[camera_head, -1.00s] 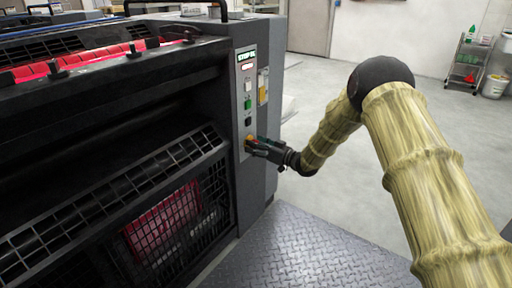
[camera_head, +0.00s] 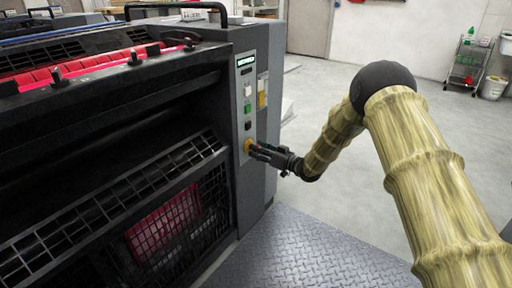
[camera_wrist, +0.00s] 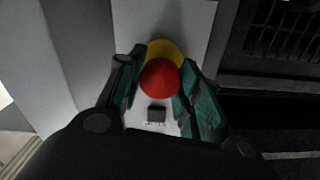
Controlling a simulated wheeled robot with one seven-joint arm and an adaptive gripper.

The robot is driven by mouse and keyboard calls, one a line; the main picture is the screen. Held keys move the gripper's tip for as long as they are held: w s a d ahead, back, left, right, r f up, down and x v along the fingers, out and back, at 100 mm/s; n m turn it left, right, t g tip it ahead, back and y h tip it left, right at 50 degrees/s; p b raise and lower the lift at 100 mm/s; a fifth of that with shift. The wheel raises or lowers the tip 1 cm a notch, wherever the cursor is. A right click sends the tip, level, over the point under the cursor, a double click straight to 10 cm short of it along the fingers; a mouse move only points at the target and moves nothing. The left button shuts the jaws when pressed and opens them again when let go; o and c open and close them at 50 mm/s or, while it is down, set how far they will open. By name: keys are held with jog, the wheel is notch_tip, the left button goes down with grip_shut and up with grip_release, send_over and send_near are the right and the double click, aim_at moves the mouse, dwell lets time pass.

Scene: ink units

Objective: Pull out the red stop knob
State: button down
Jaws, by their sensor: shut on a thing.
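The red stop knob (camera_wrist: 160,80) sits in front of a yellow round base (camera_wrist: 165,48) on the pale control panel in the wrist view. My gripper (camera_wrist: 158,92) has its green-padded fingers on both sides of the knob, shut on it. In the head view my gripper (camera_head: 252,149) reaches the panel (camera_head: 245,107) from the right, and the yellow base (camera_head: 247,146) shows at its fingertips. The red of the knob is hidden there by the fingers. The small panel display (camera_head: 246,60) shows lit text too small to read.
Above the knob are a green button (camera_head: 248,108), a white one (camera_head: 247,90) and a dark one (camera_head: 248,125). The machine's mesh guard (camera_head: 170,225) is to the left. A steel floor plate (camera_head: 310,250) lies below. Open floor (camera_head: 320,100) stretches to the right.

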jog(key=shift+d+f, duration=0.1)
jog(key=shift+d, duration=0.15)
jog(key=c, duration=0.9)
grip_release()
jog(key=shift+s+d, duration=0.1)
jog(key=shift+d, duration=0.1)
jog(key=shift+c, duration=0.2)
jog(key=v, duration=1.1)
jog(key=shift+s, duration=0.2)
jog(key=shift+d, duration=0.15)
